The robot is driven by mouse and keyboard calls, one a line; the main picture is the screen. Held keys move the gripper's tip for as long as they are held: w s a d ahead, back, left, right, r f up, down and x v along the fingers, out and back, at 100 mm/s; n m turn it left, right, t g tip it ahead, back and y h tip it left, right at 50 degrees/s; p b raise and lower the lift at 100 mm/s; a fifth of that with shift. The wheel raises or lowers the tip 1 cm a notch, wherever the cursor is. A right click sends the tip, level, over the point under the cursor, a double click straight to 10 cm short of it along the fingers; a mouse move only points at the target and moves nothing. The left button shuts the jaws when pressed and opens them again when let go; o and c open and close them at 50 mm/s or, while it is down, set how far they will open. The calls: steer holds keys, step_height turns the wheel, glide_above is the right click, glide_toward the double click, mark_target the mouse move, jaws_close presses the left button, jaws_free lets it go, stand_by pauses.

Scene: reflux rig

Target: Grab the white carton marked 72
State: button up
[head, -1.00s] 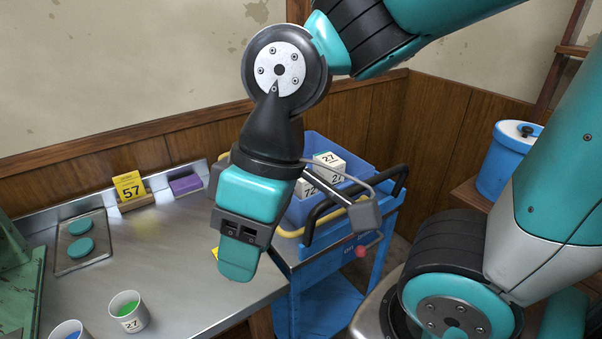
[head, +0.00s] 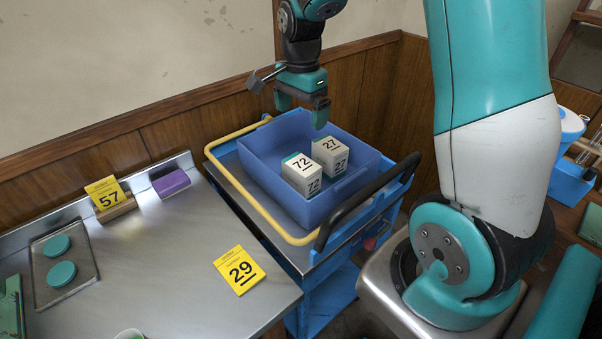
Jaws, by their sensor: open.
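The white carton marked 72 (head: 301,175) stands upright in the blue bin (head: 262,150) on the blue cart. A white carton marked 27 (head: 330,157) stands close beside it, to its right and a little farther back. Both show their numbers on the top and on a side. My gripper (head: 301,112) hangs above the back part of the bin, fingers pointing down. It is open and empty, above and apart from both cartons.
The bin's walls surround the cartons. The cart has a yellow rail (head: 230,184) and a black handle (head: 365,200). On the metal bench left are a yellow 29 card (head: 240,270), a yellow 57 card (head: 105,193), a purple block (head: 171,183) and a tray (head: 84,255).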

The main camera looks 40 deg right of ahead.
mark_target(301, 163)
steer(key=f, duration=0.5)
steer(key=f+p, duration=0.1)
steer(key=f, duration=0.5)
steer(key=shift+w+d+f, duration=0.1)
steer(key=shift+d+f, duration=0.1)
steer(key=shift+w+f+p, duration=0.1)
steer(key=shift+f+p, duration=0.6)
steer(key=shift+f, duration=2.3)
steer(key=shift+c, duration=0.5)
steer(key=c, duration=0.5)
steer(key=shift+c, duration=0.2)
